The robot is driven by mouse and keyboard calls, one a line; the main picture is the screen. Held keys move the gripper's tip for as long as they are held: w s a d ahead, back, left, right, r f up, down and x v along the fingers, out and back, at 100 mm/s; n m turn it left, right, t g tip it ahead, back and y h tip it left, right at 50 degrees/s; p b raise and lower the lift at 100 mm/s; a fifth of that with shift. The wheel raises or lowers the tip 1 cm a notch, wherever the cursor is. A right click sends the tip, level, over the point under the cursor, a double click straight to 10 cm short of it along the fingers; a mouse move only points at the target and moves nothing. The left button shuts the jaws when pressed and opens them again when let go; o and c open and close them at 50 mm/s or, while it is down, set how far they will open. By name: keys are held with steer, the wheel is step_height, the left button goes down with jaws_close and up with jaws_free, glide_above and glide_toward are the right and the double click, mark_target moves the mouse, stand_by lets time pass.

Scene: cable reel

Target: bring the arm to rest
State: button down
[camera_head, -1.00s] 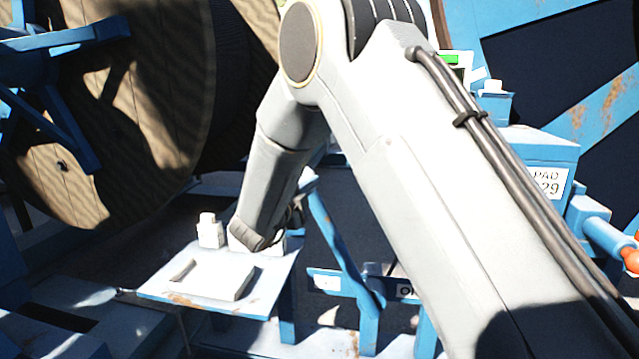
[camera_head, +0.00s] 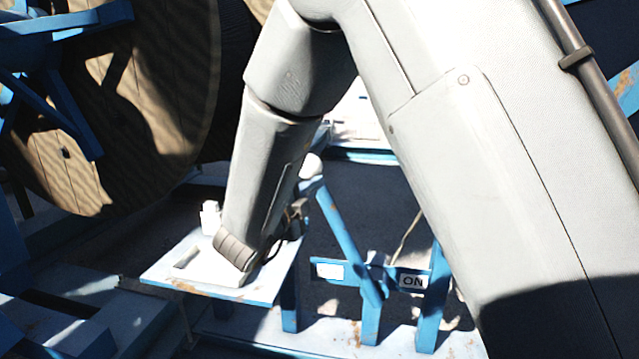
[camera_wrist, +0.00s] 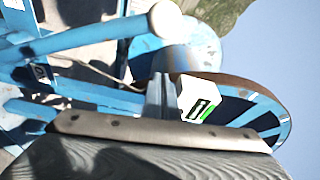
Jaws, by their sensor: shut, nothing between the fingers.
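My arm fills the middle and right of the head view and reaches down over a small white-topped table (camera_head: 265,290). The arm's end hides where my gripper would be in that view. In the wrist view my gripper (camera_wrist: 161,97) shows as two grey fingers close together, shut with nothing between them. A white box with a green and black label (camera_wrist: 197,98) shows just right of the fingers. I cannot tell the gap between them.
A large wooden cable reel (camera_head: 140,100) stands at the left. A blue lever (camera_head: 337,225) with a white ball knob (camera_head: 311,166) rises beside the table. An ON label (camera_head: 412,282) is on the blue frame. A small white block (camera_head: 210,216) stands on the table.

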steer(key=shift+s+a, duration=0.15)
steer(key=shift+s, duration=0.15)
steer(key=s+d+f+n+g+y, duration=0.2)
steer(key=d+f+n+g+y, duration=0.1)
steer(key=f+n+y, duration=0.3)
steer(key=s+d+f+n+g+y, duration=0.2)
steer(key=d+f+n+g+y, duration=0.1)
steer(key=f+n, duration=0.4)
steer(key=s+d+f+n+g, duration=0.2)
steer(key=s+d+n+g, duration=0.2)
steer(key=s, duration=0.8)
steer(key=s+d+f+n+g, duration=0.3)
steer(key=s+d+n+g, duration=0.2)
steer(key=s+d, duration=0.4)
steer(key=s+g, duration=0.1)
steer(key=s, duration=0.3)
steer(key=shift+s, duration=0.3)
